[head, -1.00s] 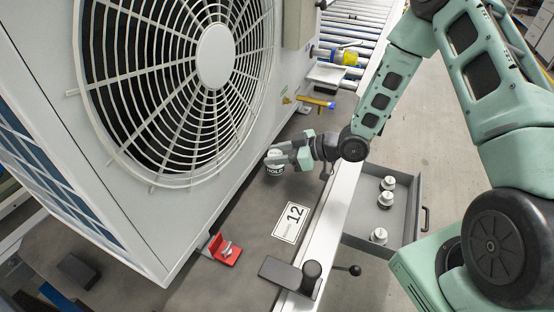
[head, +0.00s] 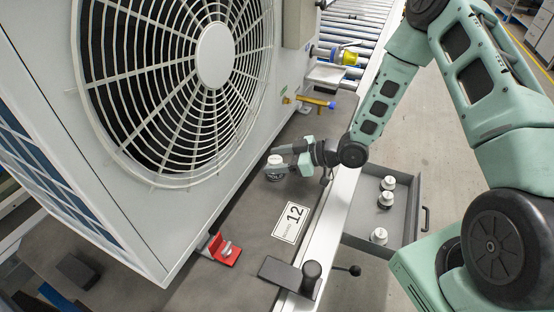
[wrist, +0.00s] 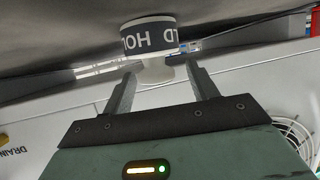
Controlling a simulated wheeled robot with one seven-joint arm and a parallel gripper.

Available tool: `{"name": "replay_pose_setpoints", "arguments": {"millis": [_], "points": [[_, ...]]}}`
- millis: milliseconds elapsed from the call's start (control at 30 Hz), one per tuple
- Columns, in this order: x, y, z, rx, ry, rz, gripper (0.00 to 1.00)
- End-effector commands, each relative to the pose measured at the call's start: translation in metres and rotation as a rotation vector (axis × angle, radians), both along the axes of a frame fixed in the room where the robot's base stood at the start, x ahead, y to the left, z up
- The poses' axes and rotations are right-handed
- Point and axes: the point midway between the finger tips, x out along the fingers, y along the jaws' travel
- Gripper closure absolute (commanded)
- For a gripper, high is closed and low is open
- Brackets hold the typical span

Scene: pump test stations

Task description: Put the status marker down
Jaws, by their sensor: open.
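The status marker is a small round piece (head: 275,165) with a white knob and a dark band. It stands on the grey bench beside the fan unit. In the wrist view the marker (wrist: 150,38) shows white letters, partly "HOLD", on its band, and its base is against the bench surface (wrist: 60,25). My gripper (head: 284,162) is at the marker, with its fingers open. In the wrist view the two fingers (wrist: 163,76) are spread with a gap on either side of the knob, whose end lies between or just ahead of the tips.
A white card numbered 12 (head: 291,222) lies on the bench, with a red clamp-like part (head: 225,250) nearby. The large fan unit (head: 170,205) stands close on the left. A grey open drawer (head: 352,226) at right holds three white-knobbed pieces (head: 385,199).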

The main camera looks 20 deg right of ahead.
Motion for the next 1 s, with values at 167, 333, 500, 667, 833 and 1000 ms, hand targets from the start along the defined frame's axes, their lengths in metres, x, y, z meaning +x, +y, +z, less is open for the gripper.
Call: {"name": "replay_pose_setpoints", "arguments": {"millis": [167,333,500,667,833,1000], "points": [[-0.015,-0.025,0.011,-0.002,0.0,-0.005,0.42],[-0.034,-0.054,0.025,-0.002,0.0,-0.005,0.42],[-0.049,-0.077,0.036,-0.002,0.0,-0.005,0.42],[-0.058,-0.089,0.042,-0.002,0.001,-0.003,0.42],[-0.052,-0.082,0.047,-0.084,0.029,-0.005,0.42],[-0.037,-0.052,0.066,-0.337,0.131,-0.052,0.42]]}}
